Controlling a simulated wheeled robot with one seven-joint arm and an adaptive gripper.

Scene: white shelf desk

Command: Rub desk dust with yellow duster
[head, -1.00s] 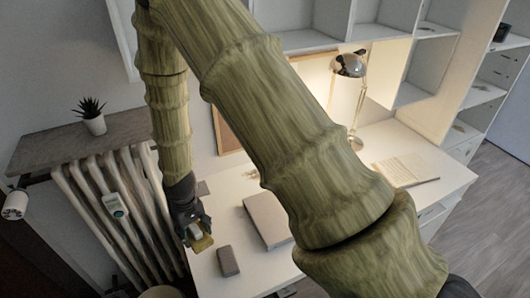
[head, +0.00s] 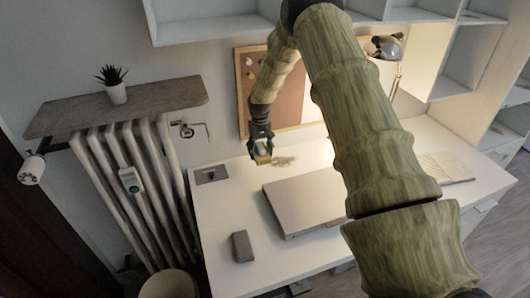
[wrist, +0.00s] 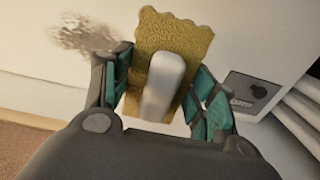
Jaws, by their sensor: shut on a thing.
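My gripper (head: 262,150) is over the back left part of the white desk. It is shut on the yellow duster (head: 262,160). In the wrist view the duster (wrist: 178,30) is a ragged-edged yellow pad with a pale grip (wrist: 163,88) between my fingers (wrist: 162,95). A grey-brown dust patch (head: 285,161) lies on the desk just right of the duster; in the wrist view the dust (wrist: 85,38) is left of it. The duster appears apart from the main patch. I cannot tell whether it touches the desk (head: 215,220).
A closed laptop (head: 305,205) lies right of centre, and a small grey block (head: 242,246) near the front left. A dark socket panel (head: 211,174) is at the back left. A lamp (head: 386,48) and an open book (head: 443,168) are right. A corkboard (head: 300,95) stands behind.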

